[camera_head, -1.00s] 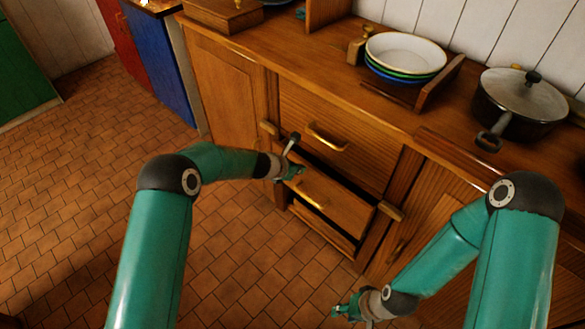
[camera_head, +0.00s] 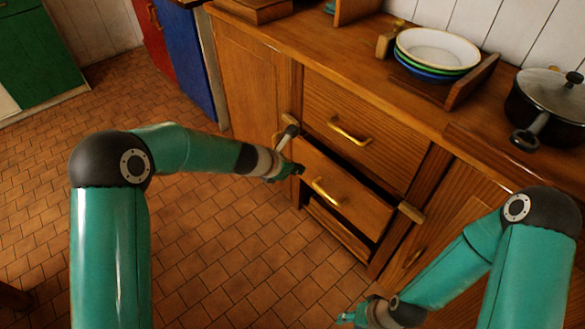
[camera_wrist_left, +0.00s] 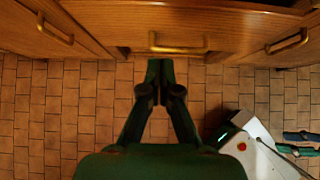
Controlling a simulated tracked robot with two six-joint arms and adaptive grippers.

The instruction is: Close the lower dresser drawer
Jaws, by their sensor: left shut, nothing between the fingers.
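The lower dresser drawer (camera_head: 358,207) is a wooden front with a brass handle (camera_head: 326,191). It stands partly out, with a dark gap along its top edge. My left gripper (camera_head: 299,170) is shut and empty at the upper left corner of the drawer front; I cannot tell from the head view whether it touches. In the left wrist view its closed fingertips (camera_wrist_left: 160,66) point at a wooden front with a brass handle (camera_wrist_left: 178,49), just short of that handle in the picture. My right gripper (camera_head: 346,318) is low at the bottom edge, away from the drawer; its fingers look apart in the wrist view (camera_wrist_left: 298,142).
The upper drawer (camera_head: 360,130) above looks shut. Stacked bowls (camera_head: 437,50) and a lidded pot (camera_head: 548,105) stand on the dresser top. A cupboard door (camera_head: 248,90) is left of the drawers. Tiled floor (camera_head: 230,240) in front is clear.

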